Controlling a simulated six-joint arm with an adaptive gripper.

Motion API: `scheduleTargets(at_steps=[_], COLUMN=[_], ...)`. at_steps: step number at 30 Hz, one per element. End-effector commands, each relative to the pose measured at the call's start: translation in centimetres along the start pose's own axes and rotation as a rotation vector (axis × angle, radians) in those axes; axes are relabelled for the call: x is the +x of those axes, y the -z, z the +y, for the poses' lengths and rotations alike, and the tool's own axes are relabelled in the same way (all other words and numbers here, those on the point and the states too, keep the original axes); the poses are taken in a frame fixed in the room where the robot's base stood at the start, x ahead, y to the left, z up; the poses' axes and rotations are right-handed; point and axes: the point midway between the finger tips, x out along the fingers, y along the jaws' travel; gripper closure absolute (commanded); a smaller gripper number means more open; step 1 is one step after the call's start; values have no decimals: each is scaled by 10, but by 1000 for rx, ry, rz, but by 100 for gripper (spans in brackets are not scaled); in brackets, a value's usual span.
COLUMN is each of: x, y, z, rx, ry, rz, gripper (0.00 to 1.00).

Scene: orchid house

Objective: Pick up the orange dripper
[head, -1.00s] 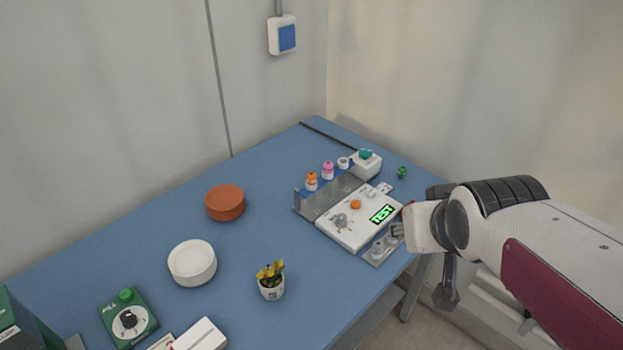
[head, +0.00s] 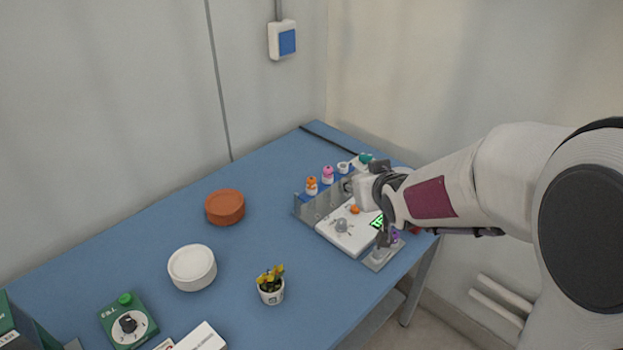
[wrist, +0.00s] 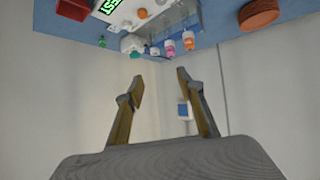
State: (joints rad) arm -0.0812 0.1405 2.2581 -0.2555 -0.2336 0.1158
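The orange dripper (head: 312,186) stands upright at the left end of a small rack at the back of the table, beside a pink dripper (head: 328,175). It also shows in the wrist view as a small orange-topped bottle (wrist: 189,41) at the top, with the view upside down. My gripper (wrist: 159,76) is open, with nothing between its two fingers. In the head view my gripper is right of the orange dripper, over the white device, apart from it. Its fingertips are hard to make out there.
The grey rack plate (head: 318,207) stands in front of the drippers. A white device (head: 345,236) with a green display lies before it. A terracotta dish (head: 225,206), white dish (head: 192,267) and potted plant (head: 271,291) are further left. The table between them is clear.

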Motion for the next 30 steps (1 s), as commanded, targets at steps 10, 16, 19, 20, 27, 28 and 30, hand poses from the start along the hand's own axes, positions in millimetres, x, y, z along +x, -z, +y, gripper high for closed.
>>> scheduleTargets(at_steps=[10, 16, 19, 20, 27, 28, 30], x=[64, 95, 107, 110, 122, 122, 122], y=[-2, -7, -10, -11, -14, -14, -14], z=[-29, -49, -58, -60, -71, -71, -71], rx=[-21, -25, -25, -24, -23, -23, -23], ry=[84, 140, 165, 171, 201, 202, 203], rz=[96, 154, 179, 184, 215, 217, 218], gripper=[62, 62, 62, 62, 62, 62, 62])
